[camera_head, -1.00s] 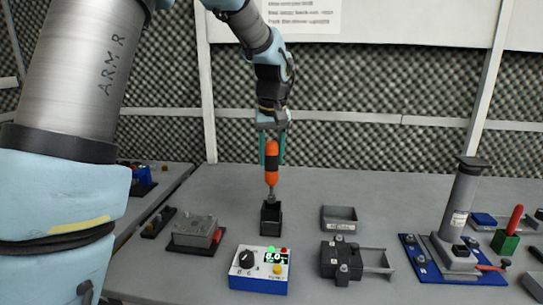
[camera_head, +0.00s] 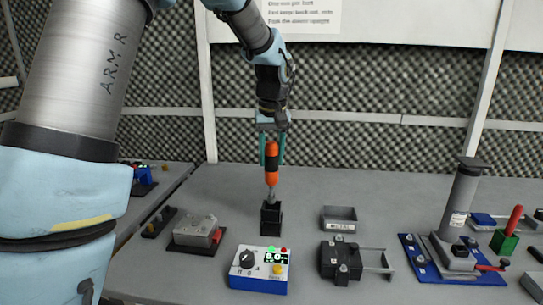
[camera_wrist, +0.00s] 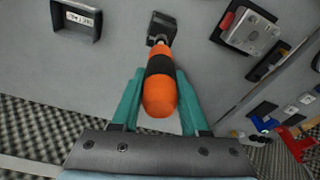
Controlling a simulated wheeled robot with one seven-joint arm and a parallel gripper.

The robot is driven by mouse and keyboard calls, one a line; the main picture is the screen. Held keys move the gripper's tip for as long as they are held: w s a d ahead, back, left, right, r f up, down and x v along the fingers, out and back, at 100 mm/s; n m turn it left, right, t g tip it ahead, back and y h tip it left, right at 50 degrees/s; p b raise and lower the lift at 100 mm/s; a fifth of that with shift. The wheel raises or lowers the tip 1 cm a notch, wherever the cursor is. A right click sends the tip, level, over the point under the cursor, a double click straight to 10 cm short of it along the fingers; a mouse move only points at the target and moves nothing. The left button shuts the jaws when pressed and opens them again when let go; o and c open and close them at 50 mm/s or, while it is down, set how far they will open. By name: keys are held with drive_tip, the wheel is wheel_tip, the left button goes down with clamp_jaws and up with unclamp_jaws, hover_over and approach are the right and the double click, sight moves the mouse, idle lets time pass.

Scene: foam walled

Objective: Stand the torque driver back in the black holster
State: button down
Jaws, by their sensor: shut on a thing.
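The torque driver (camera_head: 271,178), orange with a black band and a grey shaft, is upright in my gripper (camera_head: 272,158), nose down. The teal fingers of my gripper (camera_wrist: 160,90) are shut on its handle in the wrist view, where the driver (camera_wrist: 159,97) also shows. The black holster (camera_head: 271,219), a small square box on the bench, is directly below; it also shows in the wrist view (camera_wrist: 158,20). The driver's lower end is at the holster's mouth. How far it is inside is hidden.
A blue and white control box (camera_head: 259,271) stands in front of the holster. A grey tray (camera_head: 339,219) and a black clamp fixture (camera_head: 342,261) are to the right. A grey block on a dark base (camera_head: 196,234) is to the left. Bare bench surrounds the holster.

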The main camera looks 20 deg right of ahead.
sight(272, 196)
drive_tip(key=shift+f+b, duration=2.6)
drive_tip(key=shift+f, duration=2.05)
drive_tip(key=shift+c, duration=1.7)
unclamp_jaws()
drive_tip(key=r, duration=0.3)
drive_tip(key=s+r, duration=0.1)
drive_tip(key=r, duration=0.3)
drive_tip(key=r+b, duration=0.1)
drive_tip(key=r, duration=0.2)
drive_tip(key=shift+s+a+r, duration=0.2)
drive_tip(key=shift+s+r, duration=0.1)
drive_tip(key=shift+r, duration=0.1)
drive_tip(key=shift+a+f, duration=0.1)
drive_tip(key=a+f+p, duration=0.1)
drive_tip(key=a+f, duration=0.2)
drive_tip(key=a, duration=0.5)
drive_tip(key=a+f, duration=0.3)
drive_tip(key=a, duration=0.4)
drive_tip(key=s+a+f, duration=0.2)
drive_tip(key=s+a, duration=0.1)
drive_tip(key=a, duration=0.2)
drive_tip(key=s+a+f+n, duration=0.1)
drive_tip(key=s+a+f, duration=0.2)
drive_tip(key=a, duration=0.2)
drive_tip(key=s+a+f+p, duration=0.1)
drive_tip(key=s+a+f, duration=0.1)
drive_tip(key=a, duration=0.3)
drive_tip(key=shift+s+a+f+n, duration=0.25)
drive_tip(key=shift+s+a+n, duration=0.1)
drive_tip(key=shift+s, duration=0.1)
